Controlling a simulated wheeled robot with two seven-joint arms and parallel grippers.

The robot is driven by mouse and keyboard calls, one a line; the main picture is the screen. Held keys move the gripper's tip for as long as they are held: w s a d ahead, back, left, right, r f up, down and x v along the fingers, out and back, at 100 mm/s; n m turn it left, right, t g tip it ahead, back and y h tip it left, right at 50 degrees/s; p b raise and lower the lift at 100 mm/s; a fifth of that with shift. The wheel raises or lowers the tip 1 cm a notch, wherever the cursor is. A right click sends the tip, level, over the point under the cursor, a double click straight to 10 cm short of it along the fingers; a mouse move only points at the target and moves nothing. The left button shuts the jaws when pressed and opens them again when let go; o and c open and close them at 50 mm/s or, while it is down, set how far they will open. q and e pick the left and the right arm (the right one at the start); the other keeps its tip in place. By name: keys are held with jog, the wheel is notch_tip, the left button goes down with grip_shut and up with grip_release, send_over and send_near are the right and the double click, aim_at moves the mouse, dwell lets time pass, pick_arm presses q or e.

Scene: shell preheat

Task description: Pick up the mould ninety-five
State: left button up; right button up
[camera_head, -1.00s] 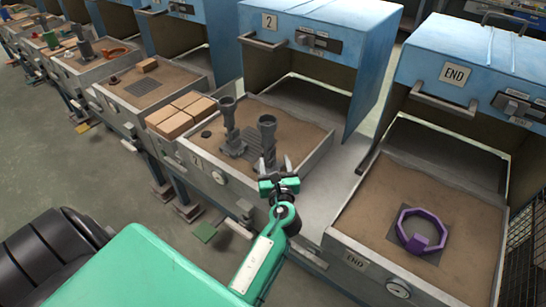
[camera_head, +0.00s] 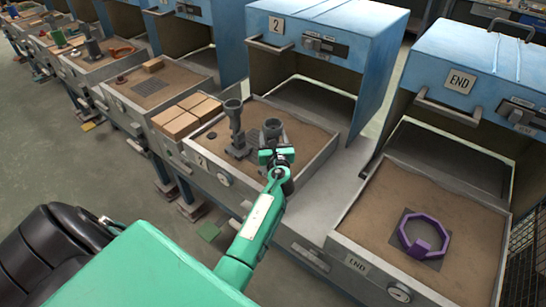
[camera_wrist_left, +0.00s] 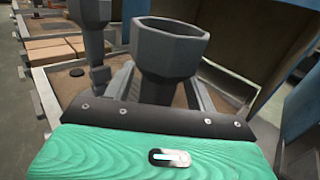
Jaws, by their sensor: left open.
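Two grey moulds with funnel-shaped tops stand upright in the sand tray marked 2. No number is readable on either. The nearer, right-hand mould (camera_head: 272,126) shows its cup above my left gripper (camera_head: 274,145), which hides its lower part. In the left wrist view this mould (camera_wrist_left: 170,45) stands straight ahead, with one open finger of my gripper (camera_wrist_left: 160,90) on each side of its lower part. I cannot tell whether the fingers touch it. The other mould (camera_head: 236,130) stands just left, and it also shows in the left wrist view (camera_wrist_left: 95,45). My right gripper is not in view.
Tan blocks (camera_head: 188,117) sit left of tray 2. A blue hood (camera_head: 330,40) rises behind it. To the right, the END tray (camera_head: 390,200) holds a purple ring (camera_head: 425,235). More trays run off to the upper left.

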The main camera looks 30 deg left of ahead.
pick_arm(q)
jog(key=shift+w+a, duration=0.15)
grip_shut()
dwell(0.4)
